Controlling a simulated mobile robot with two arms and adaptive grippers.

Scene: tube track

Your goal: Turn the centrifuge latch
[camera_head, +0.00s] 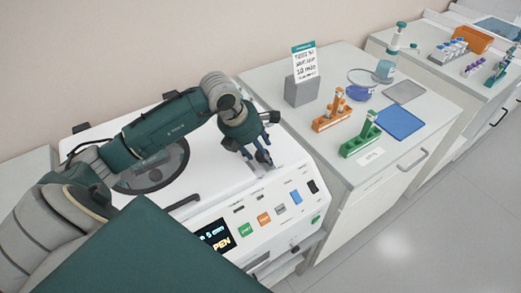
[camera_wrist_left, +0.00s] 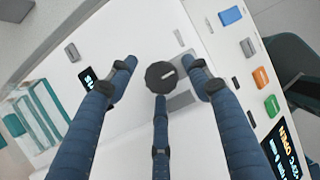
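The white centrifuge (camera_head: 212,180) fills the left of the head view, with a round dark rotor area (camera_head: 152,172) partly behind my left arm. The latch is a dark round knob with a pale mark (camera_wrist_left: 161,77) in the left wrist view, beside a grey plate. My left gripper (camera_head: 258,157) is over the centrifuge's right part, pointing down. In the left wrist view, my left gripper's blue fingers (camera_wrist_left: 163,78) are spread around the knob with visible gaps. It is open and I see no clear contact. In the head view the fingers largely hide the knob. My right gripper is not in view.
The front panel has coloured buttons (camera_head: 264,219) and a display (camera_head: 215,236) reading partly "PEN". On the right bench stand a grey block with a sign (camera_head: 305,62), an orange rack (camera_head: 331,122), a green rack (camera_head: 361,146) and a blue mat (camera_head: 400,122).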

